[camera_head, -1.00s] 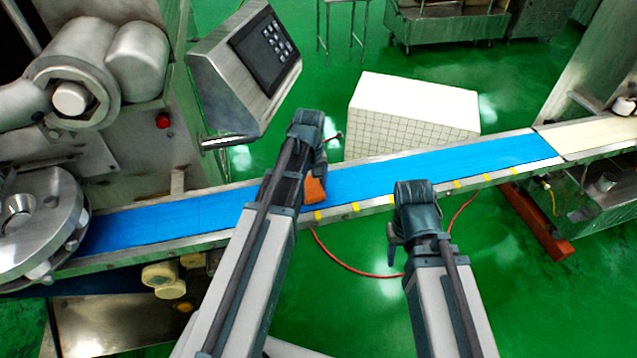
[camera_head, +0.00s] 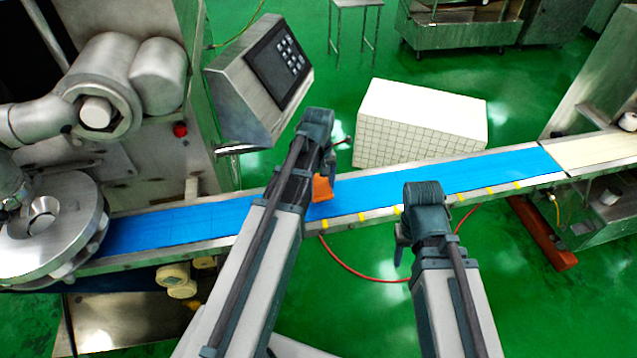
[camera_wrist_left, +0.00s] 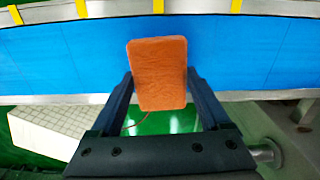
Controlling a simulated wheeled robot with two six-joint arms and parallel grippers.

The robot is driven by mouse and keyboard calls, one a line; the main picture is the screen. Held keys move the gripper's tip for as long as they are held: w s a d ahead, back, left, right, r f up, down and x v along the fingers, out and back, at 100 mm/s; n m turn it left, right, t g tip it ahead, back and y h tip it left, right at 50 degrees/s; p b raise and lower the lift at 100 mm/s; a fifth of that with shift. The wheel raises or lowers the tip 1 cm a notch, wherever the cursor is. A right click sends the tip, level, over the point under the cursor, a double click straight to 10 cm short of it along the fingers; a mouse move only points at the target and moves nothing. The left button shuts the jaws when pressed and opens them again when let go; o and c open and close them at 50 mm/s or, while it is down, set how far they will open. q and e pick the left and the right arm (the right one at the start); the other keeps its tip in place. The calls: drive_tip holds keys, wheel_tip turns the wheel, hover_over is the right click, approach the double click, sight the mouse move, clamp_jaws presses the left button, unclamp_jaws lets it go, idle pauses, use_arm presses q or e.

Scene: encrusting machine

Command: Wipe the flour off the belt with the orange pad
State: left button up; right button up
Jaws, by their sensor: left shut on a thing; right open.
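The orange pad (camera_head: 322,188) is held in my left gripper (camera_head: 318,180) over the blue belt (camera_head: 205,222). In the left wrist view the pad (camera_wrist_left: 158,73) sits between the two fingers of my left gripper (camera_wrist_left: 158,85), with the belt (camera_wrist_left: 230,50) behind it. I cannot tell whether the pad touches the belt. No flour can be made out on the visible belt; part of the belt is hidden behind my left arm. My right gripper (camera_head: 402,245) is open and empty, in front of the belt's near edge.
A control panel (camera_head: 265,80) stands behind the belt at left. A round metal machine part (camera_head: 60,235) is at the belt's left end. A white tiled block (camera_head: 420,120) stands behind the belt. A cream-coloured conveyor (camera_head: 595,150) adjoins the right end.

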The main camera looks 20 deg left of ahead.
use_arm(q)
drive_tip(key=shift+r, duration=0.45)
wheel_tip(320, 180, up, 3)
drive_tip(key=p, duration=0.3)
drive_tip(key=shift+r, duration=0.1)
